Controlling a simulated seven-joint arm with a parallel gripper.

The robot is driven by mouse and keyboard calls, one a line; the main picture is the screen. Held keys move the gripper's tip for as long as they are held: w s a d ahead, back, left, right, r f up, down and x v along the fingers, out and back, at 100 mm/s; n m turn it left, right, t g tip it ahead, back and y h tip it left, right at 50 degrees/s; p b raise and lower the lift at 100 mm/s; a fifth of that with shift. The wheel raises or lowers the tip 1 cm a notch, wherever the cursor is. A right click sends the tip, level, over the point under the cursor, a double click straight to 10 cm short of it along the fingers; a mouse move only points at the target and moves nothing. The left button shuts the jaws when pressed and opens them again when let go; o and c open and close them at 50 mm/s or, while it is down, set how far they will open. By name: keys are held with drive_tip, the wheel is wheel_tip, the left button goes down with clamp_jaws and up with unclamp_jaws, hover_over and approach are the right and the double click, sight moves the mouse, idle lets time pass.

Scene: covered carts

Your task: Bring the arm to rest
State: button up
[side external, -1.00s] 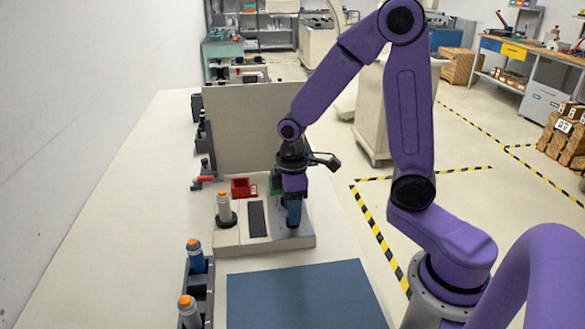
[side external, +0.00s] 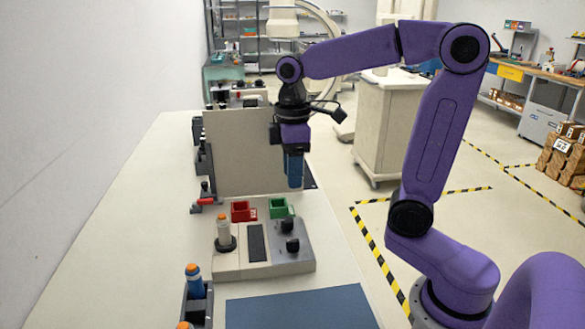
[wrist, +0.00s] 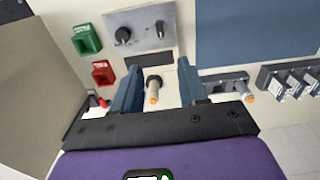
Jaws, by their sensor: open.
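My purple arm holds my gripper (side external: 294,170) in the air above the far part of the bench, pointing down. Its blue fingers are apart with nothing between them; they also show spread in the wrist view (wrist: 160,92). Below and nearer the camera stands a beige panel box (side external: 262,262) with two black knobs (side external: 291,236), a dark slot and an orange-topped cylinder (side external: 223,232). The gripper touches none of these.
A red bin (side external: 243,211) and a green bin (side external: 279,208) sit behind the box. An upright beige board (side external: 235,155) stands close behind the gripper. A blue mat (side external: 300,308) lies in front. A dark rack with a blue bottle (side external: 194,282) stands at left.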

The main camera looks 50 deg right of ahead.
idle(0.3)
drive_tip(key=s+a+f+n, duration=0.1)
drive_tip(key=s+f, duration=0.3)
drive_tip(key=s, duration=0.5)
drive_tip(key=s+a+f+n, duration=0.2)
drive_tip(key=s+f, duration=0.2)
drive_tip(key=s, duration=0.6)
drive_tip(key=shift+s+a+f, duration=0.15)
drive_tip(key=shift+a+f, duration=0.1)
drive_tip(key=shift+f, duration=0.1)
